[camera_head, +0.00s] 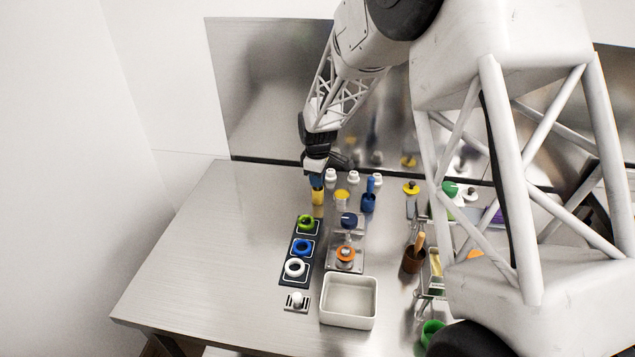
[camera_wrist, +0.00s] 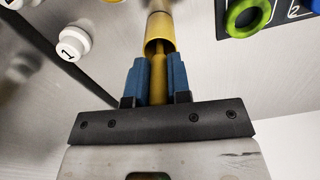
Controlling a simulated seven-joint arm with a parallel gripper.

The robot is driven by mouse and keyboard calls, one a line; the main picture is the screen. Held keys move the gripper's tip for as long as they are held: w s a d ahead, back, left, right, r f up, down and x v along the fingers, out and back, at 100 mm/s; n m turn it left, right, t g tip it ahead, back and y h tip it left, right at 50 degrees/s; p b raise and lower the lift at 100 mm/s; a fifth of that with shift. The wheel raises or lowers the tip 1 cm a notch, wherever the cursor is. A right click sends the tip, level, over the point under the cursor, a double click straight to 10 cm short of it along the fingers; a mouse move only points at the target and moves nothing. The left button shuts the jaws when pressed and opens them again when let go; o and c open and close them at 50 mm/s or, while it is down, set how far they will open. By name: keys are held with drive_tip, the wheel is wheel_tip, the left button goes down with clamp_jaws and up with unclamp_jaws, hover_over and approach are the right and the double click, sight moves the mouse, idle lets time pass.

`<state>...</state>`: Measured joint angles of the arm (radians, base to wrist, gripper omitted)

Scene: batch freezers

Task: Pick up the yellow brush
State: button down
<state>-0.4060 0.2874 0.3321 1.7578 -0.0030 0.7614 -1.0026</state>
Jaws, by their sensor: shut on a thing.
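The yellow brush (camera_wrist: 159,72) shows in the wrist view as a yellow handle between my gripper's two blue fingers. My gripper (camera_wrist: 158,85) is shut on this handle. The handle's far end runs into a yellow cup (camera_wrist: 160,30), which hides the rest of the brush. In the head view my gripper (camera_head: 316,180) points down over the yellow cup (camera_head: 318,198) near the back left of the steel table. The fingers hide most of the handle there.
A board with green, blue and white rings (camera_head: 291,264) lies in front of the cup. A blue cup with a blue handle (camera_head: 368,203) stands to the right. Several white knobs (camera_head: 353,177) line the back. A white bin (camera_head: 348,318) stands in front. The table's left side is clear.

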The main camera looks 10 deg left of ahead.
drive_tip(key=shift+r, duration=5)
drive_tip(key=w+d+f, duration=0.1)
drive_tip(key=w+d, duration=0.1)
drive_tip(key=d, duration=0.5)
drive_tip(key=shift+w+d+f, duration=0.25)
drive_tip(key=shift+f, duration=0.15)
drive_tip(key=shift+f, duration=2.85)
drive_tip(key=shift+f, duration=0.6)
